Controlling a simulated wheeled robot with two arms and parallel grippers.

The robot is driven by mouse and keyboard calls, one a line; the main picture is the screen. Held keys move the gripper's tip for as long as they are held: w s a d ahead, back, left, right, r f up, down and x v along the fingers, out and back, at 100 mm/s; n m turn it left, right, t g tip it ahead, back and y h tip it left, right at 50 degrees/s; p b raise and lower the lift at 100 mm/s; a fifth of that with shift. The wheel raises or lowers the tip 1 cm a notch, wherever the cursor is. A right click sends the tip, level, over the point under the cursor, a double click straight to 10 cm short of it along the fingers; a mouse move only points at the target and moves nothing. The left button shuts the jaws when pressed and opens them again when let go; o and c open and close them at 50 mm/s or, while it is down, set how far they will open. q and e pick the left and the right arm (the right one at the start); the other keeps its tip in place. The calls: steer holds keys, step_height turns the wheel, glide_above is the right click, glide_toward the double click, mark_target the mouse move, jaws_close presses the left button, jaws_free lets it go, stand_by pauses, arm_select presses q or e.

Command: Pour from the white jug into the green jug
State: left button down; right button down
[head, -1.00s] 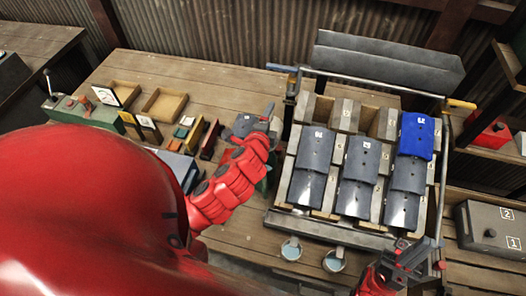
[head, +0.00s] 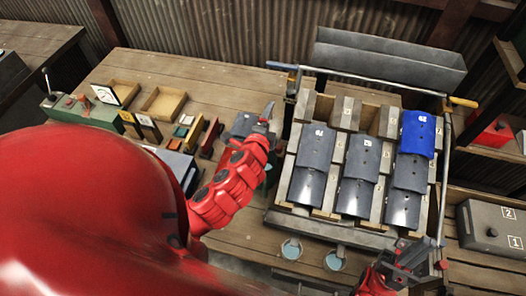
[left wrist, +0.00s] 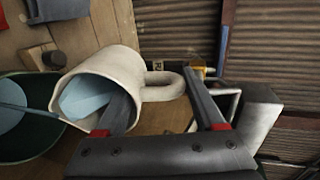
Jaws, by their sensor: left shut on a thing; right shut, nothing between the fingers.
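The white jug (left wrist: 107,72) is tilted in the left wrist view, with light blue liquid inside near its lip. The dark green jug (left wrist: 42,148) is at the left edge of that view, below the white jug's lip, with light blue in it. A light blue streak runs from the lip across its opening. My left gripper (left wrist: 155,95) is shut on the white jug at its handle side. In the head view my left gripper (head: 266,117) is above the bench; its arm hides the white jug. A sliver of the green jug (head: 266,178) shows beside it. My right gripper (head: 404,262) is shut and empty at the lower right.
A rack (head: 310,229) with grey plates and one blue plate (head: 417,134) stands right of my left gripper. Open wooden trays (head: 164,103) and small coloured blocks lie on the bench to the left.

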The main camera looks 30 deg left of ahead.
arm_select(q)
steer(key=shift+s+d+f+t+b, duration=0.1)
steer(key=shift+s+f+t+b, duration=0.05)
steer(key=shift+s+t+b, duration=0.15)
steer(key=shift+b, duration=0.3)
stand_by(0.6)
steer(key=shift+s+d+f+t+b, duration=0.2)
steer(key=shift+s+t+b, duration=0.4)
steer(key=shift+b, duration=0.45)
steer(key=shift+w, duration=0.1)
stand_by(0.3)
steer(key=shift+y, duration=0.3)
steer(key=shift+s+t+b, duration=0.3)
steer(key=shift+t+b, duration=0.2)
steer(key=shift+b, duration=0.35)
steer(key=shift+d, duration=0.1)
